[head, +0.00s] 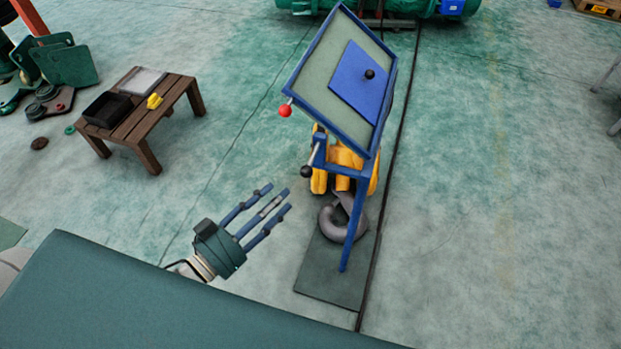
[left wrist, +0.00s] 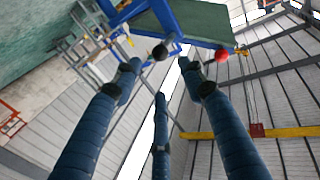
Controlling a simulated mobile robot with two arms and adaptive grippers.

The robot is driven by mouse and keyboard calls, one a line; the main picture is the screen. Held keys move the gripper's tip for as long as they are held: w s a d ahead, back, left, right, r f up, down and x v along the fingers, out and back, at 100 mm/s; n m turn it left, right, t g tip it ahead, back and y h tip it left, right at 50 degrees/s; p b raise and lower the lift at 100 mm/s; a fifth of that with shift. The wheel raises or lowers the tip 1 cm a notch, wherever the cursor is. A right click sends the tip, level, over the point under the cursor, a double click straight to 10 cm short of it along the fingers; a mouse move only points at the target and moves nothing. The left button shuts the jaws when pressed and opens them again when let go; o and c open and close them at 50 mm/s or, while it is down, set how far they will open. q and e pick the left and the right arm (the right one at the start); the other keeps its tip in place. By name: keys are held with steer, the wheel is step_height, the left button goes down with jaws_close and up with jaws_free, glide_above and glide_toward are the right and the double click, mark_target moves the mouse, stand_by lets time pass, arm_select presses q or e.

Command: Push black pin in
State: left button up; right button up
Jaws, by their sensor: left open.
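A black-knobbed pin (head: 306,171) sticks out on a metal rod from the left side of a blue stand, low under its tilted top. In the left wrist view the black knob (left wrist: 159,52) shows between my fingertips, with clear space before it. A red-knobbed pin (head: 285,110) sits higher on the stand; its red ball (left wrist: 221,55) shows right of the black one. My left gripper (head: 272,201) is open and empty, its three fingers spread towards the stand, below and left of the black knob and apart from it. My right gripper does not show.
The blue stand's tilted top (head: 324,68) carries a blue plate (head: 357,82) with another black knob. A yellow hoist part (head: 343,158) and a grey hook (head: 338,222) are under it. A wooden table (head: 131,128) stands left. Floor between is clear.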

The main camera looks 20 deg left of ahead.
mark_target(303, 174)
arm_select(q)
steer(key=p+x, duration=0.2)
steer(key=x, duration=0.7)
steer(key=shift+w+r, duration=0.15)
steer(key=shift+w, duration=0.1)
steer(key=shift+w+d, duration=0.2)
steer(key=shift+w, duration=0.5)
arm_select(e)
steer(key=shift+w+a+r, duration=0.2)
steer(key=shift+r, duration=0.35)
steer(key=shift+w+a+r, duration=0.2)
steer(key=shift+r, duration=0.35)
arm_select(q)
jaws_close()
